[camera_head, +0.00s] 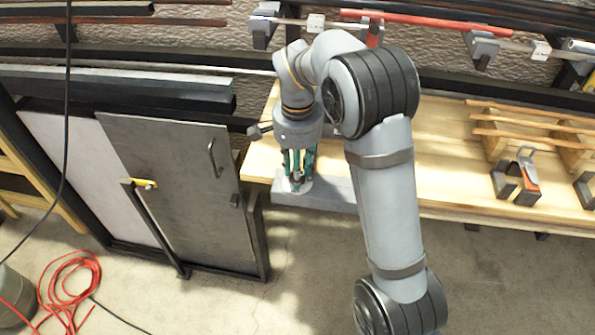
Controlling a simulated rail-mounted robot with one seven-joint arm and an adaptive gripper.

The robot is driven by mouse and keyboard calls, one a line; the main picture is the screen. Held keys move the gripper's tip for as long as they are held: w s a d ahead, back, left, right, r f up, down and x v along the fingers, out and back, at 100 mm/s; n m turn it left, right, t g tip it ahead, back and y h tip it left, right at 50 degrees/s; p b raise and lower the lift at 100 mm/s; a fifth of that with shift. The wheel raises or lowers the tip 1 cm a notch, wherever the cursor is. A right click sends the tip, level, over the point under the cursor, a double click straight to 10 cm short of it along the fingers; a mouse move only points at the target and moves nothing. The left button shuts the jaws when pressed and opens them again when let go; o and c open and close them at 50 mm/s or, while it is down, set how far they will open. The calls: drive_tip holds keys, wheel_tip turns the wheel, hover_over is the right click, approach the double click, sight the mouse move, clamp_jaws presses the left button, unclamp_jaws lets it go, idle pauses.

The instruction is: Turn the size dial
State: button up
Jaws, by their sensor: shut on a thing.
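The size dial (304,187) shows as a pale round patch on top of a grey box (335,196) at the front left corner of the wooden bench. My gripper (297,181) points straight down over it, its green-and-dark fingers shut on the dial. The fingers hide most of the dial, so its markings and how far it is turned cannot be seen. My arm covers part of the bench behind and to the right.
A grey cabinet door (180,190) with a handle stands left of the bench. Laths (530,118) rest on wooden supports at the right, near an orange-and-grey clamp tool (528,172). A red hose (70,285) lies on the floor at lower left. Racks line the wall.

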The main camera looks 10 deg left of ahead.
idle(0.3)
drive_tip(key=o, duration=1.1)
drive_tip(key=shift+o, duration=0.2)
wheel_tip(320, 180, up, 12)
drive_tip(key=shift+f, duration=0.1)
wheel_tip(320, 180, down, 12)
drive_tip(key=shift+r, duration=0.1)
idle(0.5)
